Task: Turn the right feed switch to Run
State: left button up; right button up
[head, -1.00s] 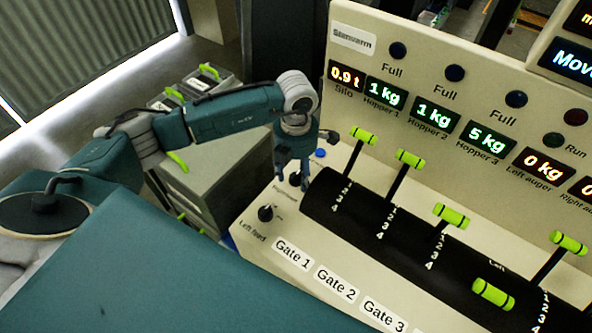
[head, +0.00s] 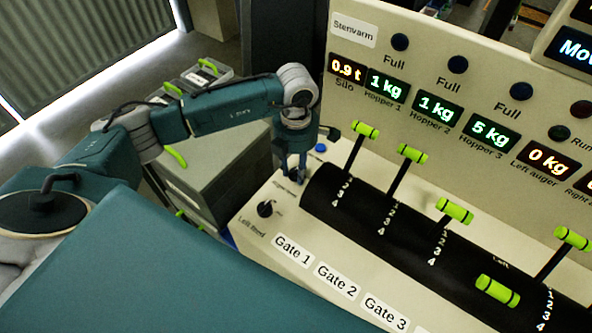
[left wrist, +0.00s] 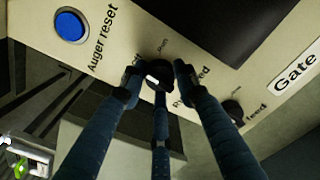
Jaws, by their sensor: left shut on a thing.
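The right feed switch (left wrist: 158,72) is a small black knob on the cream panel, between my left fingertips in the left wrist view. A white mark shows on its left side, and a small word, apparently "Run", stands above it. Its label is partly covered by a finger. My left gripper (head: 293,177) points down and is shut on this switch; in the head view its fingers mostly hide the knob. The left feed switch (head: 265,208), a similar black knob, stands apart, nearer the panel's front edge; it also shows in the left wrist view (left wrist: 233,108). My right gripper is not in view.
The blue auger reset button (head: 321,147) is just behind my left gripper. A black drum (head: 330,200) with green-handled gate levers (head: 367,130) lies to its right. Upright displays (head: 438,107) stand behind. A grey cabinet (head: 200,165) is to the left.

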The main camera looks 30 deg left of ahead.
aim_at(296, 170)
pick_arm(q)
jog(key=m+b, duration=0.7)
jog(key=b, duration=0.2)
jog(key=shift+w+f+m+b, duration=0.1)
jog(key=shift+f+m+b, duration=0.05)
jog(key=shift+m+b, duration=0.2)
jog(key=shift+r+m+b, duration=0.2)
jog(key=shift+m+b, duration=1.25)
jog(key=shift+m, duration=0.2)
jog(key=shift+r, duration=0.1)
jog(key=o, duration=1.1)
jog(key=shift+o, duration=0.3)
notch_tip(296, 170, up, 12)
